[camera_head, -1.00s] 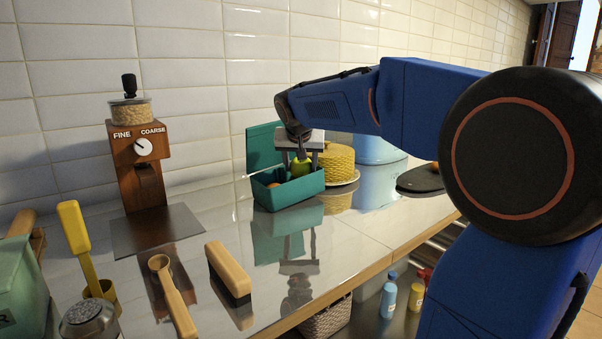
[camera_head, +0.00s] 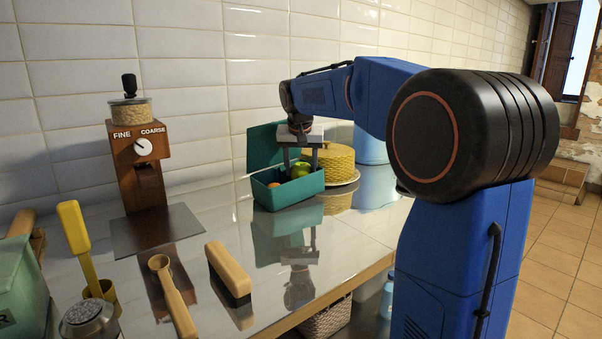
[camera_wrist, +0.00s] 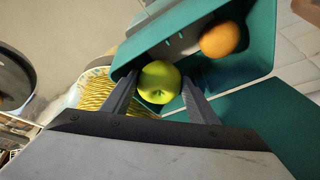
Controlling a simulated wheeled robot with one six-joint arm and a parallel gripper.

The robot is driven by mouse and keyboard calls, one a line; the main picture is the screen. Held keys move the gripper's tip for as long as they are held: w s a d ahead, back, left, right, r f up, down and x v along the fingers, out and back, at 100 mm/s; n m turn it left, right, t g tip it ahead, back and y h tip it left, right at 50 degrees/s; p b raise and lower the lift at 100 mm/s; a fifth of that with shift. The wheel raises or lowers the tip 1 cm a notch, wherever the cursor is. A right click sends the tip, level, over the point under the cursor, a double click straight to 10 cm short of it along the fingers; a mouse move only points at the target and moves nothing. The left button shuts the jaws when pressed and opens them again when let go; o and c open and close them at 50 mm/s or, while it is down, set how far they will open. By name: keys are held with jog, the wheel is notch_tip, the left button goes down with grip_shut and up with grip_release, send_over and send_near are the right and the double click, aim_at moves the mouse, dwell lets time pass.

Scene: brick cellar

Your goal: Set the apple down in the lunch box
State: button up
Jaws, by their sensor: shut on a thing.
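The green apple (camera_head: 300,170) is between the fingers of my gripper (camera_head: 300,168), at the opening of the teal lunch box (camera_head: 290,193). In the wrist view the apple (camera_wrist: 159,82) sits between the two grey fingers of my gripper (camera_wrist: 158,88), which is shut on it. The lunch box (camera_wrist: 262,38) lies around and beyond it there, with an orange (camera_wrist: 220,39) inside. The orange also shows in the head view (camera_head: 273,185), left of the apple. The lid (camera_head: 264,146) stands open at the back. Whether the apple touches the box floor is hidden.
A yellow woven-looking cake (camera_head: 335,165) on a plate is close behind and right of the box. A brown grinder (camera_head: 140,165) stands at left. A wooden-backed brush (camera_head: 228,268) and a scoop (camera_head: 172,295) lie in front. The counter between is clear.

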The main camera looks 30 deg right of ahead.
jog(key=shift+w, duration=0.1)
jog(key=shift+f+g, duration=0.3)
jog(key=shift+f, duration=0.45)
jog(key=o, duration=1)
jog(key=shift+c, duration=0.2)
jog(key=shift+r, duration=0.1)
jog(key=v, duration=1.1)
jog(key=shift+s+r, duration=0.25)
jog(key=shift+r, duration=0.1)
jog(key=shift+s, duration=0.1)
